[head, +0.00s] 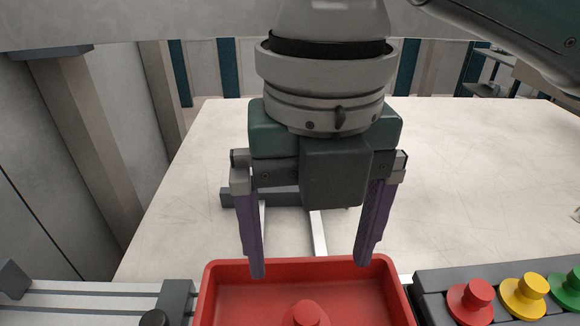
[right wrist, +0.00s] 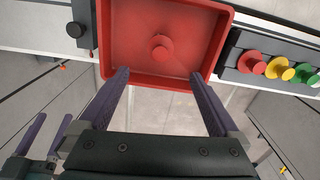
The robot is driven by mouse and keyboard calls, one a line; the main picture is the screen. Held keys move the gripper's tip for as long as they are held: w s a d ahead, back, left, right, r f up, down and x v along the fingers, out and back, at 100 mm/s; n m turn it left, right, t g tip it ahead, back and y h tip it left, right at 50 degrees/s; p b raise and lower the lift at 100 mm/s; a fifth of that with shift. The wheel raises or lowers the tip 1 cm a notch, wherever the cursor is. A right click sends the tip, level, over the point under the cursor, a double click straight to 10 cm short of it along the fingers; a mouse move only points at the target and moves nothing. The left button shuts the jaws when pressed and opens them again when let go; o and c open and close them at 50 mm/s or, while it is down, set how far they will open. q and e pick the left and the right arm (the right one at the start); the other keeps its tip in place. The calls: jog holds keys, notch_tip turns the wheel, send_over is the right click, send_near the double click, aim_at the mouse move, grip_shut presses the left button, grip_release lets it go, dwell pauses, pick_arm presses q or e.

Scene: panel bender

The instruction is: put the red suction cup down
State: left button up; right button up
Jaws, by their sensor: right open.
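A red suction cup (head: 306,315) sits in the red tray (head: 290,268) at the bottom of the head view, partly cut off. In the right wrist view the cup (right wrist: 162,48) shows whole, near the middle of the tray (right wrist: 118,20), with its knob up. My right gripper (head: 309,262) is open and empty, its purple fingers wide apart at the tray's far edge; nothing is between them. In the right wrist view my left gripper (right wrist: 54,116) shows at the lower left with its two fingers apart and nothing between them. It is not in the head view.
A black knob (head: 154,318) is left of the tray. The pale table (head: 470,180) beyond is mostly clear.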

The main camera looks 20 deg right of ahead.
jog(key=s+a+f+m+t+y, duration=0.2)
jog(key=s+a+f+m+y, duration=0.25)
jog(key=m, duration=0.95)
jog(key=s+d+f+m+h, duration=0.1)
jog(key=s+d+m+h, duration=0.1)
jog(key=s+d+m, duration=0.2)
jog(key=s+d+f+m+t+h, duration=0.1)
jog(key=s+d+m+h, duration=0.1)
jog(key=d+m, duration=0.8)
jog(key=s+m, duration=0.1)
jog(key=m, duration=0.2)
jog(key=shift+s+f+m+t, duration=0.25)
jog(key=shift+s+m+t, duration=0.05)
jog(key=shift+s+m, duration=0.1)
